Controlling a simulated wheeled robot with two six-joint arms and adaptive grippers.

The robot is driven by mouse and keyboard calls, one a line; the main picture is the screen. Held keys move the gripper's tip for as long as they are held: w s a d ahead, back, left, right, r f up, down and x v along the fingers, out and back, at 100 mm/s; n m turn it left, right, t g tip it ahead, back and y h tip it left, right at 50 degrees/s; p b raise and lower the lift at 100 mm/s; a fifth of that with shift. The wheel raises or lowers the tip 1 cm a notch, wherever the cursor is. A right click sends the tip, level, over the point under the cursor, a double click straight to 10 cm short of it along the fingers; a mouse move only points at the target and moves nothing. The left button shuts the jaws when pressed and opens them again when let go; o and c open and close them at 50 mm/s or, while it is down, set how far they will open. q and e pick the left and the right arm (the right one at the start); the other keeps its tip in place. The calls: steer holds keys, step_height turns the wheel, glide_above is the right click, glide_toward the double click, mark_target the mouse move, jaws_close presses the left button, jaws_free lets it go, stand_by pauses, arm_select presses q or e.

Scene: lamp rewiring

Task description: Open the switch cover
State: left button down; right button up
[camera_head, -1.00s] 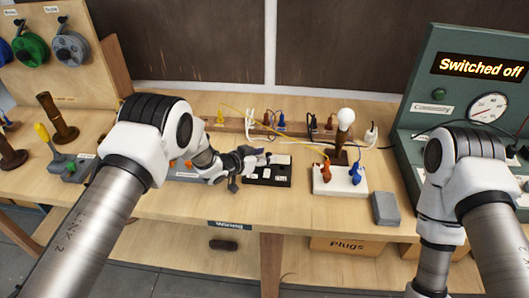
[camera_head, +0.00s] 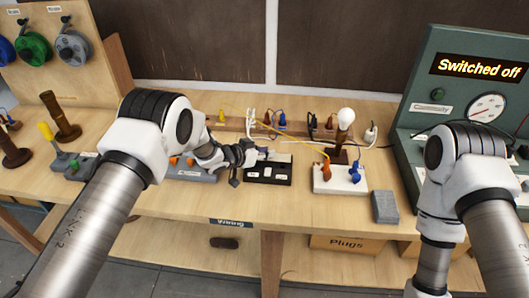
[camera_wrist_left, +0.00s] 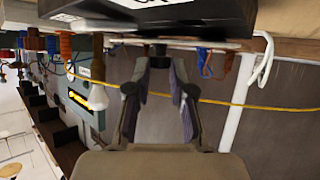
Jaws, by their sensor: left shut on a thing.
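The switch is a low black box (camera_head: 268,174) with small white labels, lying on the bench in the middle of the head view. It also shows upside down at the top of the left wrist view (camera_wrist_left: 205,22). My left gripper (camera_head: 262,154) reaches in from the left to the box's back left part. In the left wrist view its fingers (camera_wrist_left: 160,62) are closed on a small black part at the box, which looks like part of the switch cover. The fingers partly hide this part. My right gripper is outside the head view.
A white block (camera_head: 340,180) with orange and blue plugs and a bulb (camera_head: 346,115) stands to the right. A grey box (camera_head: 385,207) is near the front edge. A wooden plug rack (camera_head: 235,124) and a yellow cable (camera_wrist_left: 225,104) lie behind. The green tester (camera_head: 470,90) stands far right.

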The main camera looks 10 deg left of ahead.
arm_select(q)
steer(key=shift+w+r+n+g+p, duration=0.45)
steer(key=shift+r+g+p, duration=0.15)
steer(key=shift+g+p, duration=0.4)
steer(key=shift+w+g+y+p, duration=0.3)
steer(key=shift+w+g+p, duration=0.05)
steer(key=shift+g, duration=0.15)
steer(key=shift+w+f+n+g+b, duration=0.1)
steer(key=shift+w+n+g+b, duration=0.15)
steer(key=shift+n+g+b, duration=0.2)
steer(key=shift+w+g+b, duration=0.2)
steer(key=shift+g+b, duration=0.25)
steer(key=shift+g, duration=0.1)
steer(key=shift+r, duration=0.2)
